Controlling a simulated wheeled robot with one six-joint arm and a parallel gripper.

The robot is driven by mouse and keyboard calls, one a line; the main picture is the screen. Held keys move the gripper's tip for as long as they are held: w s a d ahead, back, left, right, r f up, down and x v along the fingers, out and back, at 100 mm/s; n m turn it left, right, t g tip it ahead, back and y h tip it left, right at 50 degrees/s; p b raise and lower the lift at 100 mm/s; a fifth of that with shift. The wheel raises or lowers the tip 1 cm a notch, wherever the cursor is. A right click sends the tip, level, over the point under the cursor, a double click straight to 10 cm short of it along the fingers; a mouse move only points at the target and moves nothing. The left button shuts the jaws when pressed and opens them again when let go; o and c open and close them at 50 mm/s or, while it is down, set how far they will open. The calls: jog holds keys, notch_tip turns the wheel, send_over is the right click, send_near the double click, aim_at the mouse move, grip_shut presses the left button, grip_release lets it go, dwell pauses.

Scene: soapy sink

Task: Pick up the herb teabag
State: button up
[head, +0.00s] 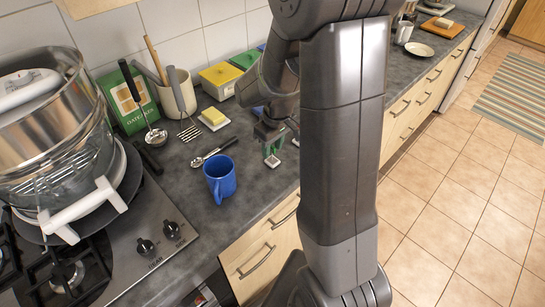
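My gripper (276,142) points down over the dark counter, right of the blue mug. Small green and pale pieces show at its lower end. I cannot tell whether they are fingertip pads or a teabag, nor whether the fingers are open or shut. No herb teabag can be made out for certain. A yellow box (220,79) and a green box (243,60) stand against the tiled wall, with a blue one partly hidden behind my arm. My arm covers much of the counter to the right.
A blue mug (220,177) stands near the counter's front edge. A white plate (419,49) lies far right.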

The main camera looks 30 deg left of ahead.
aim_at(272, 146)
jog(key=shift+a+f, duration=0.15)
jog(key=shift+f, duration=1.1)
grip_shut()
notch_tip(272, 146, up, 10)
jog(key=shift+r+b, duration=0.1)
jog(key=shift+b, duration=0.35)
